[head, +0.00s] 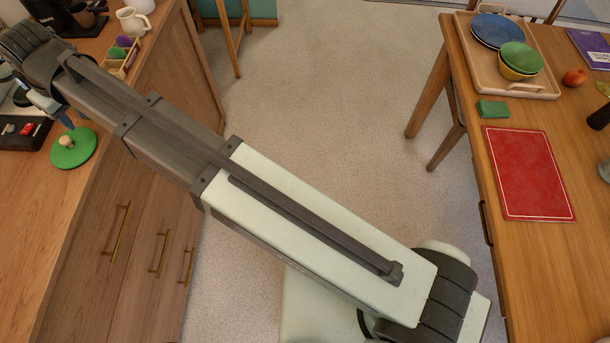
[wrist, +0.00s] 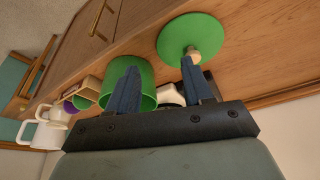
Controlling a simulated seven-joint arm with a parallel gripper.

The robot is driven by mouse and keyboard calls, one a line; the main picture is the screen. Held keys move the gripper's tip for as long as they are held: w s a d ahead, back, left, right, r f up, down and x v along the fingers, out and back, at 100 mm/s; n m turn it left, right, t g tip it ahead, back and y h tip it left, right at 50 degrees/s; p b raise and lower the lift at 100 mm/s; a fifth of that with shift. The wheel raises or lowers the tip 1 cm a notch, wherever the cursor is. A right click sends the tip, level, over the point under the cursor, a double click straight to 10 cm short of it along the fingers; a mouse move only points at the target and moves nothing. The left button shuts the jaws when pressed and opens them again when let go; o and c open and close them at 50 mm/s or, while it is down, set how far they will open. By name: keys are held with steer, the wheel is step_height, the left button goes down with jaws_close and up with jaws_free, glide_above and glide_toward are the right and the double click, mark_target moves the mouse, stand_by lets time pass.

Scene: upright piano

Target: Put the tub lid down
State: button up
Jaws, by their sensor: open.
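The tub lid (head: 74,154) is a flat green disc with a pale wooden knob and appears to lie flat, knob up, on the wooden counter at the left. In the wrist view the lid (wrist: 178,38) is just beyond my fingertips. My gripper (wrist: 160,64) is open, with two blue fingers and nothing held between them. Its right finger in that view is close to the knob (wrist: 194,57); I cannot tell whether they touch. A green tub (wrist: 148,88) stands behind the fingers in the wrist view. My arm hides it in the head view.
A black tray (head: 22,133) with small items lies left of the lid. A small divided box (head: 122,56) and a white jug (head: 133,21) stand farther back. The counter (head: 40,220) in front is clear. A table (head: 480,180) across the floor holds a red mat (head: 528,172).

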steer(key=w+d+f+m+g+h, duration=0.1)
steer(key=w+d+f+m, duration=0.1)
steer(key=w+d+f, duration=0.55)
steer(key=w+d+f+m+h, duration=0.1)
steer(key=w+d+f, duration=0.2)
steer(key=d+f, duration=0.9)
steer(key=w+d+f+m+g+h, duration=0.1)
steer(key=w+d+f+m+h, duration=0.1)
steer(key=w+d+f, duration=0.55)
steer(key=s+d+f+m+g, duration=0.15)
steer(key=s+d+f, duration=0.25)
steer(key=d+f, duration=0.45)
steer(key=s+d+f+m+g+h, duration=0.15)
steer(key=s+d+f, duration=0.25)
steer(key=d+f, duration=0.45)
steer(key=s+d+f+m+y, duration=0.15)
steer(key=s+d+f, duration=0.35)
steer(key=d, duration=0.6)
steer(key=s+d+f+m+g, duration=0.1)
steer(key=s+d+f+m, duration=0.1)
steer(key=s+d+f, duration=0.2)
steer(key=s+d+f+m+g, duration=0.2)
steer(key=s+d+f, duration=0.1)
steer(key=s+d, duration=0.6)
steer(key=s, duration=0.4)
steer(key=shift+s+d+f, duration=0.25)
steer(key=shift+f, duration=0.15)
steer(key=shift+o, duration=0.5)
